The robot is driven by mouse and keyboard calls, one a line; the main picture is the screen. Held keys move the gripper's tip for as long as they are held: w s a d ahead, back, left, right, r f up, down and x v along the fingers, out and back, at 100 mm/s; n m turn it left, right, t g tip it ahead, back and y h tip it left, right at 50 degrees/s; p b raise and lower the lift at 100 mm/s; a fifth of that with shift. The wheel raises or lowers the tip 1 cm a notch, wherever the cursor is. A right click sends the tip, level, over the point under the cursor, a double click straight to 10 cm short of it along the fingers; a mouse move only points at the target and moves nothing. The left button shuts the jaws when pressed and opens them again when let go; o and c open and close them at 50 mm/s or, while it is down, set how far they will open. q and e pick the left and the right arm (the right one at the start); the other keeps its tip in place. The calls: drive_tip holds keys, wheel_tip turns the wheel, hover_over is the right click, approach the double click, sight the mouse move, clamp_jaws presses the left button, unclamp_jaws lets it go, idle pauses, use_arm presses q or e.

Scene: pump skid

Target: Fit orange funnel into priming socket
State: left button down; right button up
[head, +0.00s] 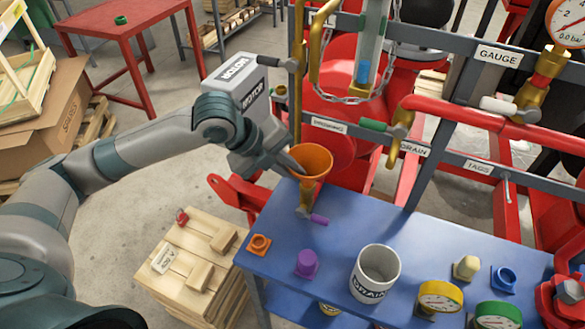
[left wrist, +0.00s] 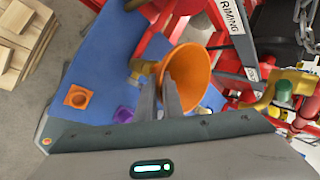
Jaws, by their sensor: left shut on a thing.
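The orange funnel (head: 312,158) is upright, wide mouth up, above the back left part of the blue bench. My left gripper (head: 297,168) is shut on its near left wall. In the left wrist view the two fingers (left wrist: 159,100) reach the funnel (left wrist: 189,72), whose mouth opens toward the camera. Below the funnel in the head view is a brass fitting (head: 305,198) with a purple handle (head: 320,219); brass also shows beside the funnel in the wrist view (left wrist: 142,68). Whether the spout is inside that fitting cannot be told. My right gripper is not in view.
The blue bench (head: 365,235) holds an orange square piece (head: 259,244), a purple cap (head: 307,263), a white drain cup (head: 377,272) and gauges (head: 440,296). A priming label (head: 328,125) and grey rail stand behind the funnel. Wooden crates (head: 195,262) stand left.

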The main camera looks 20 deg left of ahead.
use_arm(q)
drive_tip(key=c, duration=1.8)
unclamp_jaws()
drive_tip(key=shift+a+r, duration=0.1)
drive_tip(key=b+v, duration=0.2)
drive_tip(key=v, duration=1.5)
drive_tip(key=shift+s+b, duration=0.15)
drive_tip(key=shift+b, duration=0.25)
drive_tip(key=shift+a, duration=0.1)
